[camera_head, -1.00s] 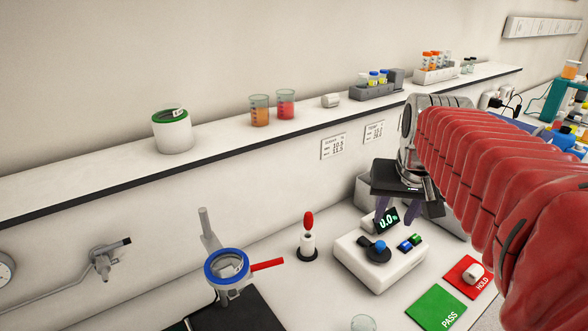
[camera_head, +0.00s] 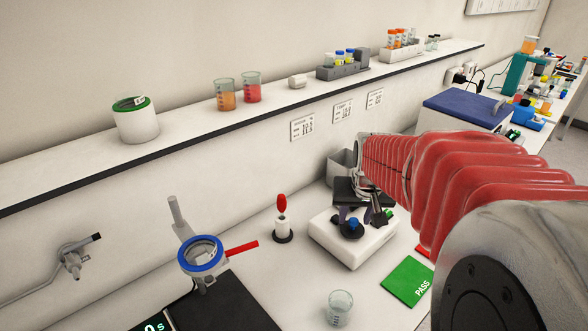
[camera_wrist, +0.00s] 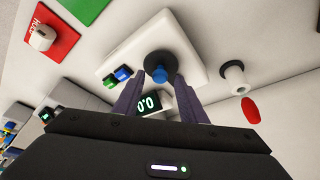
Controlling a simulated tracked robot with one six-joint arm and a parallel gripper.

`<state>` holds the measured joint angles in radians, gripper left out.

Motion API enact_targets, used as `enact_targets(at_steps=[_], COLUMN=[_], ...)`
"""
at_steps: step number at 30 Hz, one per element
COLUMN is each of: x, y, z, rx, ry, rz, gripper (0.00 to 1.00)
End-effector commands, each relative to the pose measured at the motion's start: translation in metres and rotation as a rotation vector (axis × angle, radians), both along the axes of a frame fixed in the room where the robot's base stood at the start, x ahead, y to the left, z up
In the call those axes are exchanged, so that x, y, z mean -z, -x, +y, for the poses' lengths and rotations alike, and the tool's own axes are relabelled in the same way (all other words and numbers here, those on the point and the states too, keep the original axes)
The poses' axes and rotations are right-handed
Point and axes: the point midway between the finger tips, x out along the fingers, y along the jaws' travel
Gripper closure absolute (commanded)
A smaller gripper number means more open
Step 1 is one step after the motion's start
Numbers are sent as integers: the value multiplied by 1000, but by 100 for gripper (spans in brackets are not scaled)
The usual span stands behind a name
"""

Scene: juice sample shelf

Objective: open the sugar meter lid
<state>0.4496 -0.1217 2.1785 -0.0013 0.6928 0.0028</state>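The sugar meter (camera_head: 375,246) is a white box on the bench, with a round black lid (camera_head: 350,234) topped by a blue knob (camera_head: 352,225). In the wrist view the lid (camera_wrist: 152,59) lies flat on the white body (camera_wrist: 187,60), and the blue knob (camera_wrist: 159,75) shows just beyond my fingertips, roughly between their lines. My gripper (camera_head: 354,214) is over the meter, its purple fingers apart and empty. The gripper (camera_wrist: 158,98) also shows open in the wrist view, with the meter's display (camera_wrist: 147,103) reading 0.0 between the fingers. Contact with the knob is not visible.
A red-handled stand (camera_head: 282,226) is left of the meter. A glass beaker (camera_head: 340,308) and the green PASS mat (camera_head: 408,281) are in front. The red HOLD mat (camera_wrist: 58,38), with a white piece on it, shows in the wrist view. A wall shelf (camera_head: 190,129) runs behind.

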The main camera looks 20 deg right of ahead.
Motion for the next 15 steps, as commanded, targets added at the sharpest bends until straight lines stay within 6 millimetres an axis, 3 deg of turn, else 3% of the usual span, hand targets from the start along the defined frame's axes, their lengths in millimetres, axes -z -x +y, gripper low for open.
enact_targets(at_steps=[11,15], x=[6,6], y=[-2,-3], z=[-1,-1], rx=[0,-1], ry=[0,1], rz=[-1,-1], gripper=[62,70])
